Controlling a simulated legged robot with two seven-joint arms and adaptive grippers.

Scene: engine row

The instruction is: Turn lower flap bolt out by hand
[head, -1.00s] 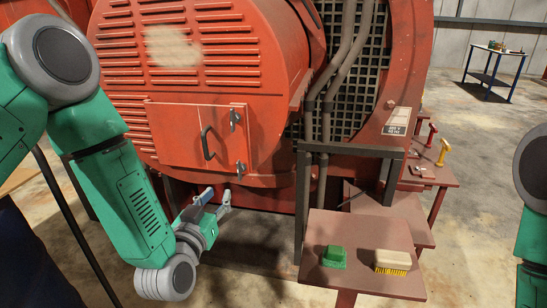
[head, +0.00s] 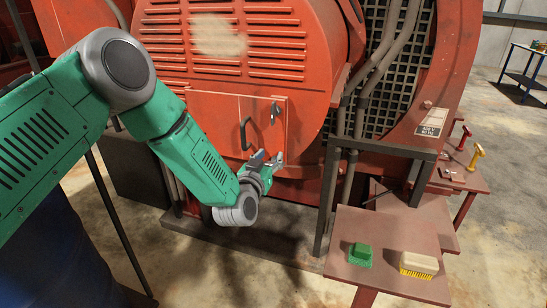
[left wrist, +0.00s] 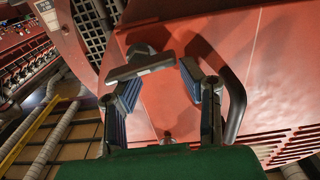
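The flap (head: 262,132) is a red panel on the engine housing, with a dark curved handle (head: 244,133) and a grey upper bolt (head: 275,112). My left gripper (head: 268,158) is in front of the flap's lower right corner and covers the lower bolt in the head view. In the left wrist view the lower bolt (left wrist: 141,66) shows as a grey crosspiece by the fingertips. The fingers of my left gripper (left wrist: 160,82) are apart; I cannot tell whether either touches the bolt. The handle (left wrist: 236,105) stands close beside the right finger. My right gripper is out of view.
A small brown table (head: 345,222) at the lower right carries a green block (head: 360,254) and a yellow-bristled brush (head: 418,264). A dark frame (head: 330,190) stands right of my left gripper. Open floor lies below my arm.

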